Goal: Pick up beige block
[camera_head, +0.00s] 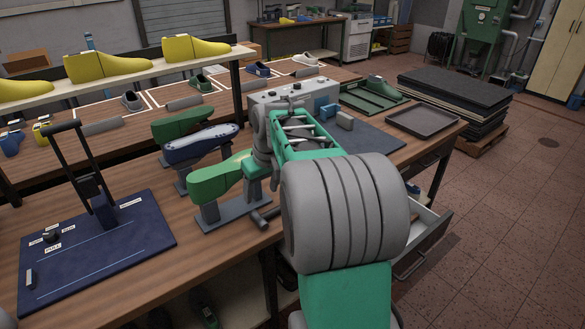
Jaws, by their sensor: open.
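I cannot make out a beige block in this view; my arm covers part of the bench. Two small blue-grey blocks, one at the front (345,120) and one just behind it (327,112), sit by the dark mat (375,138) right of my arm. My arm reaches up from the bottom over the bench, and its grey wrist part is beside the green shoe last (215,178). I cannot make out the gripper's fingers.
Blue and dark green lasts (200,143) stand on holders left of my wrist. A lever tool on a navy board (140,240) fills the left front. A grey control box (315,92) stands behind my arm. An empty dark tray (422,120) lies at right, above an open drawer (425,240).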

